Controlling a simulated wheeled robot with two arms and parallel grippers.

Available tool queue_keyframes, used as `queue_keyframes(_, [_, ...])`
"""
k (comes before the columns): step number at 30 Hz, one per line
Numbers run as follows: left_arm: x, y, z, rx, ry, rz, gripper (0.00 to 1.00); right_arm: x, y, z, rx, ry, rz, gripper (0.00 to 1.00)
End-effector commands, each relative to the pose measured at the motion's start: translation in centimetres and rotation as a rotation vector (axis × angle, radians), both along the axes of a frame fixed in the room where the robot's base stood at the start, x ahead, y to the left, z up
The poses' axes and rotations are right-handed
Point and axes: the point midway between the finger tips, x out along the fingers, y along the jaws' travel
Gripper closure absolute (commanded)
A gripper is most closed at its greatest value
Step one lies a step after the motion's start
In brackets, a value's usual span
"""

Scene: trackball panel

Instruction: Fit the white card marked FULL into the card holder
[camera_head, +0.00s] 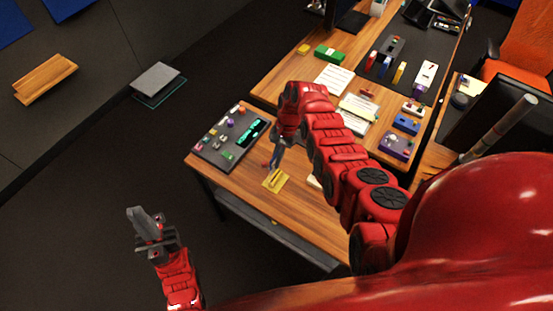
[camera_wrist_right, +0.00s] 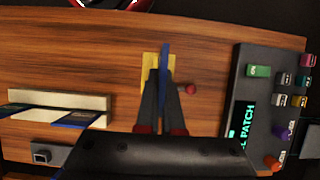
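My right gripper (camera_wrist_right: 163,76) is shut on a thin blue card-like piece (camera_wrist_right: 166,58), seen edge-on, so its face and any FULL marking are hidden. It stands above or just beside a yellow plate (camera_wrist_right: 147,63) on the wooden desk, also in the head view (camera_head: 275,180); contact cannot be told. A cream slotted block (camera_wrist_right: 90,100), with dark blue card-like pieces (camera_wrist_right: 82,119) at it, is at the left of the right wrist view and looks like a card holder. No white card marked FULL is readable. My left gripper (camera_head: 147,220) is empty, away from the desk.
A dark control panel (camera_head: 232,138) with coloured knobs and a lit display sits at the desk's left end. A small red knob (camera_wrist_right: 191,89) is beside the yellow plate. White papers (camera_head: 334,79) lie farther back.

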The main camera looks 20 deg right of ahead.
Motion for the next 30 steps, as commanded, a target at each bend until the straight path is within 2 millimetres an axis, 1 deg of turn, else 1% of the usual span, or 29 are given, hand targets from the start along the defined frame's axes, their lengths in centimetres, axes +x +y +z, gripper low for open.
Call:
queue_keyframes(1, [0.0, 0.0, -0.9, 0.000, 0.000, 0.000, 1.00, 0.0, 0.0, -1.0, 0.000, 0.001, 0.000, 1.00])
queue_keyframes(3, [0.0, 0.0, -1.6, 0.000, 0.000, 0.000, 1.00, 0.0, 0.0, -1.8, -0.001, 0.001, -0.001, 1.00])
queue_keyframes(6, [0.0, 0.0, -2.4, 0.000, 0.000, 0.000, 1.00, 0.0, 0.0, -2.8, 0.000, 0.000, -0.001, 1.00])
queue_keyframes(10, [0.0, 0.0, -3.0, 0.000, 0.000, 0.000, 1.00, 0.0, -0.1, -3.6, -0.001, 0.000, -0.001, 1.00])
queue_keyframes(30, [0.0, 0.0, -3.0, 0.000, 0.000, 0.000, 1.00, 0.0, 0.0, -3.6, -0.001, 0.000, -0.001, 1.00])
